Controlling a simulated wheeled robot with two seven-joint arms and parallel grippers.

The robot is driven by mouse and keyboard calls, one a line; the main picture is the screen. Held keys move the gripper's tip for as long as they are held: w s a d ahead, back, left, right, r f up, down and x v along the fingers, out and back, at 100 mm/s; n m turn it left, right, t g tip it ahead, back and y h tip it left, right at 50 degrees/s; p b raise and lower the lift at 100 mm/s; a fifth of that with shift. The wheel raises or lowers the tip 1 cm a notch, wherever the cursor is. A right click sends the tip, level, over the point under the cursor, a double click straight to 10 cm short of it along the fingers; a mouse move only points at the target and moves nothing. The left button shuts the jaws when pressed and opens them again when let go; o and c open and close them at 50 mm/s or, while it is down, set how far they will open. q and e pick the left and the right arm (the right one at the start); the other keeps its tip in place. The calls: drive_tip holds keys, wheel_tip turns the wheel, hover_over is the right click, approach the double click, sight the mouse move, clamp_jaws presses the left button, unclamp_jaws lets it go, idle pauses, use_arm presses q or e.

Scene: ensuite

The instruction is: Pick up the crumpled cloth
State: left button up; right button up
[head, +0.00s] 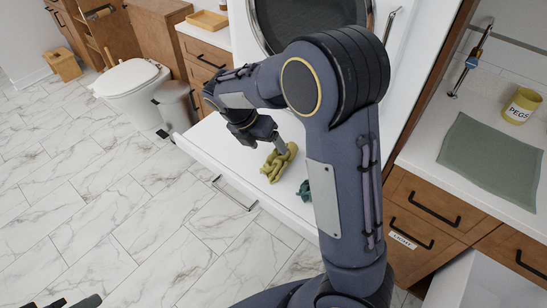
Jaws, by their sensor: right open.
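A crumpled olive-yellow cloth (275,167) lies in a loose heap on a white shelf-like surface (215,146) in front of the white appliance. A teal crumpled item (305,190), probably another cloth, lies to its right, partly hidden by my right arm. My right gripper (279,143) is open and points toward the olive cloth, at its upper edge. I cannot tell whether the fingers touch it. Dark parts at the bottom left edge (76,303) appear to be my left gripper, mostly cut off.
The appliance's round dark door (300,18) is behind my arm. A green mat (490,158) and a yellow PEGS pot (521,105) are on the right counter. A grey bin (174,104) and toilet (130,85) stand at left. The marble floor is clear.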

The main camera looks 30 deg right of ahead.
sight(276, 155)
drive_tip(key=x, duration=0.5)
drive_tip(key=shift+s+d+f, duration=0.15)
drive_tip(key=shift+d+f, duration=0.15)
drive_tip(key=shift+d, duration=0.05)
drive_tip(key=c, duration=0.7)
drive_tip(key=shift+c, duration=0.2)
drive_tip(key=shift+r, duration=0.45)
wheel_tip(276, 155, up, 2)
drive_tip(key=shift+r, duration=0.15)
drive_tip(key=s+a+r, duration=0.2)
drive_tip(key=r, duration=0.1)
drive_tip(key=s+a+r, duration=0.1)
drive_tip(key=r, duration=0.1)
drive_tip(key=shift+s+r, duration=0.15)
drive_tip(key=shift+s, duration=0.05)
drive_tip(key=s+a+r, duration=0.4)
drive_tip(key=s+a, duration=0.2)
drive_tip(key=s, duration=0.1)
drive_tip(key=shift+s+r, duration=0.3)
drive_tip(key=shift+d, duration=0.1)
